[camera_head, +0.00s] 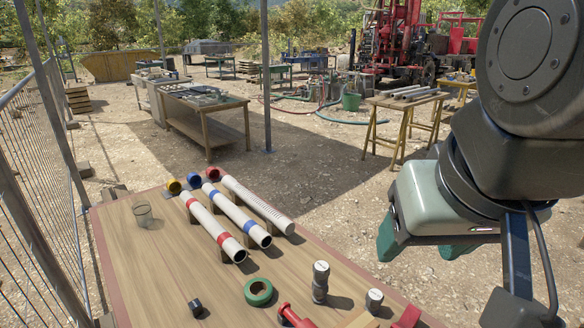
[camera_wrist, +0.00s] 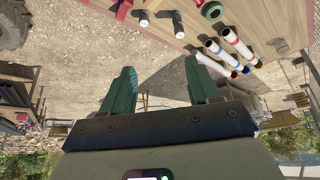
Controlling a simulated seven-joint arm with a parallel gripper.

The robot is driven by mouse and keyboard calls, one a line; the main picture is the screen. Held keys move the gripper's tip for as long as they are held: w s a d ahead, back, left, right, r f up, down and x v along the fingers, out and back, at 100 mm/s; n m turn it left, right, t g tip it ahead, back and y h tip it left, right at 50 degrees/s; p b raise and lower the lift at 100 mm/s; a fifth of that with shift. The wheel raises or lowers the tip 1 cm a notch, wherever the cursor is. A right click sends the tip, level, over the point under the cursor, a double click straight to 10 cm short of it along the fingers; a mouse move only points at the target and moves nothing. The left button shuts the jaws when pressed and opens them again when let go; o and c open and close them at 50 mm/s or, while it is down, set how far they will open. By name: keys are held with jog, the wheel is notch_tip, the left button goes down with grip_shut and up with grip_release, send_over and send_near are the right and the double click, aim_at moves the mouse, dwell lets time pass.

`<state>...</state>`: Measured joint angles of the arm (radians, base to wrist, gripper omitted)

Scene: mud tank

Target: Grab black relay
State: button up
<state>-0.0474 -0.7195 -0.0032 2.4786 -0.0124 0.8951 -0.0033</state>
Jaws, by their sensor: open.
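The black relay (camera_head: 196,307) is a small dark block on the wooden table (camera_head: 140,270), near the front left in the head view. I cannot make it out in the wrist view. My gripper (camera_head: 422,244) is raised at the right, off the table's right side and well away from the relay. In the wrist view my gripper (camera_wrist: 160,72) has its two green fingers wide apart, with nothing between them.
A green tape ring (camera_head: 258,292) lies right of the relay. Bare tabletop surrounds the relay.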

jog(key=w+a+f+n+g+y, duration=0.1)
jog(key=w+a+n, duration=0.1)
jog(key=w+a, duration=0.4)
jog(key=w+a+f+n+g, duration=0.15)
jog(key=w+a, duration=0.25)
jog(key=w, duration=0.4)
jog(key=n+g, duration=0.2)
jog(key=n, duration=0.3)
send_over(195, 304)
jog(key=d, duration=0.1)
jog(key=f, duration=3.5)
jog(key=shift+s+d+f, duration=0.1)
jog(key=shift+s+f, duration=0.1)
jog(key=shift+s, duration=0.15)
jog(key=shift+w+a+f, duration=0.1)
jog(key=shift+a+f, duration=0.1)
jog(key=shift+f, duration=0.8)
jog(key=shift+w+a+f, duration=0.15)
jog(key=shift+a+f, duration=0.1)
jog(key=shift+f, duration=0.8)
jog(key=shift+w+a+f, duration=0.1)
jog(key=shift+a+f, duration=0.1)
jog(key=shift+f, duration=0.8)
